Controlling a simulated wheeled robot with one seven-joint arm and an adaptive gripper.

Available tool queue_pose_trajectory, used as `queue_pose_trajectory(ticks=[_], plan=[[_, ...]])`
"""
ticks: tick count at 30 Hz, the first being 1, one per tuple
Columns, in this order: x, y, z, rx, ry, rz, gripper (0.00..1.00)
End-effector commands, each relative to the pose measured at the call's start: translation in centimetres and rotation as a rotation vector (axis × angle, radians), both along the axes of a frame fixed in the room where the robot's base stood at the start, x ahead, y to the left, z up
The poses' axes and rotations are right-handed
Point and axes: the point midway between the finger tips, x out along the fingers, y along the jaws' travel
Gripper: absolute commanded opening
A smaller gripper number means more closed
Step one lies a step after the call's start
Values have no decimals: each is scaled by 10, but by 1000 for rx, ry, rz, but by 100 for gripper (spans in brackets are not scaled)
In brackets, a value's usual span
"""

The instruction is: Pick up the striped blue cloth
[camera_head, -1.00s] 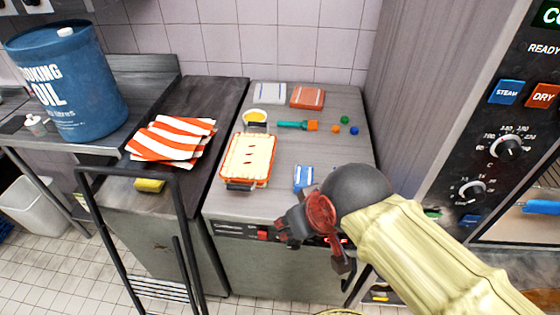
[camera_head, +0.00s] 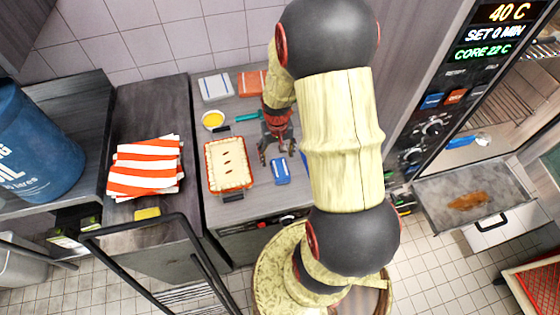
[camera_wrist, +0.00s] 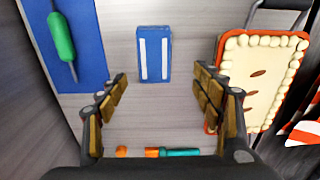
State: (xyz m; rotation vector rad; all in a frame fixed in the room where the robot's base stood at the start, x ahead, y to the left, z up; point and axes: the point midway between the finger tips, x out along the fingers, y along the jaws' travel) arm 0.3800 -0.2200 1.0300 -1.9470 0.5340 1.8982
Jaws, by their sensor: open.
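The blue cloth (camera_head: 281,171) with white stripes lies folded flat on the grey counter, right of the pie. In the wrist view the cloth (camera_wrist: 153,55) lies beyond my fingertips, roughly centred between them and apart from them. My gripper (camera_head: 277,153) is open and empty over the counter, just behind the cloth in the head view. Its two fingers also show spread in the wrist view (camera_wrist: 160,85). I cannot tell its exact height above the counter.
A pie in an orange dish (camera_head: 229,165) stands close left of the cloth. A teal-handled brush (camera_wrist: 175,152) lies near the gripper. White (camera_head: 215,87) and orange (camera_head: 251,83) folded cloths lie at the back. An orange-striped cloth (camera_head: 146,167) lies on the left counter. An oven door (camera_head: 470,200) is open at right.

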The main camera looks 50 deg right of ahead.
Motion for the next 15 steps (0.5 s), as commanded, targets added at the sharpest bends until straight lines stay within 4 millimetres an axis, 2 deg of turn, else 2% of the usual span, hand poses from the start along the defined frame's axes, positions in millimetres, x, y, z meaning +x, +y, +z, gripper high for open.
queue_pose_trajectory(ticks=[5,15], plan=[[-10,-9,-12,14,23,-30,67],[-10,-8,-48,16,26,-31,67]])
